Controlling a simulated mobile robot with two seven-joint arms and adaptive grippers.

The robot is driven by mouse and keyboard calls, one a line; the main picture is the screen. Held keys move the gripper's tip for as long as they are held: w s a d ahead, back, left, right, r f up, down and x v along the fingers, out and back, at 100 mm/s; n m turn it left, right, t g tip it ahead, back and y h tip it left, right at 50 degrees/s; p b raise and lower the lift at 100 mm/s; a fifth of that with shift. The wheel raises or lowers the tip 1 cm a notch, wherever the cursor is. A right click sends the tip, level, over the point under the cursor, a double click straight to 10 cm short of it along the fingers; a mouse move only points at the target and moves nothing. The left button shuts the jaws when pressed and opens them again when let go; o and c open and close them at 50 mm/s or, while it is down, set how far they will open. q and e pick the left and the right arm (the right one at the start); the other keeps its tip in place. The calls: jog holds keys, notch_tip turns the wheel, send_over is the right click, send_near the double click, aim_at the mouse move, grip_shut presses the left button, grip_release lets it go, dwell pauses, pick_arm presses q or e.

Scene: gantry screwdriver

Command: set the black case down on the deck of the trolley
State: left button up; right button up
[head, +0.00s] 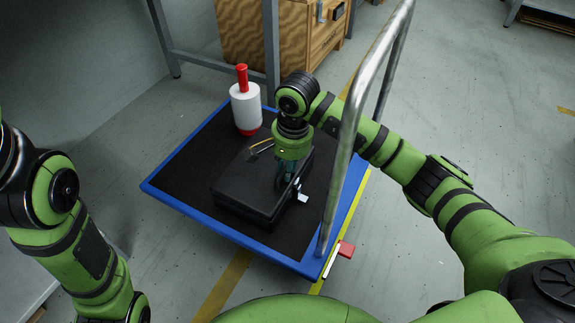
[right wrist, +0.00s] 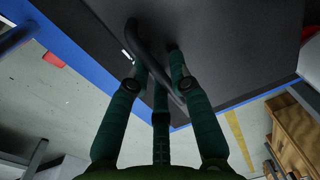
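The black case (head: 245,185) lies flat over the dark deck of the blue-edged trolley (head: 185,165), near the push handle. It looks level, and I cannot tell for sure whether its underside touches the deck. My right gripper (head: 286,180) is over the case's right part, pointing down. In the right wrist view its fingers (right wrist: 157,68) reach down on both sides of the case's dark carry handle (right wrist: 137,38). Whether they grip it is unclear. The case top (right wrist: 225,40) fills the upper part of that view. My left gripper is out of view; only the left arm shows.
A white and red cylinder-shaped tool (head: 246,106) stands on the deck behind the case. The trolley's metal push handle (head: 350,120) rises right of the case, close to my right arm. A wooden crate (head: 270,35) and a table frame stand behind. Bare deck lies left of the case.

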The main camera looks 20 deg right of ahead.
jog(key=shift+o, duration=0.4)
jog(key=shift+f, duration=0.1)
notch_tip(320, 180, up, 12)
jog(key=shift+s+d, duration=0.35)
jog(key=shift+d, duration=0.05)
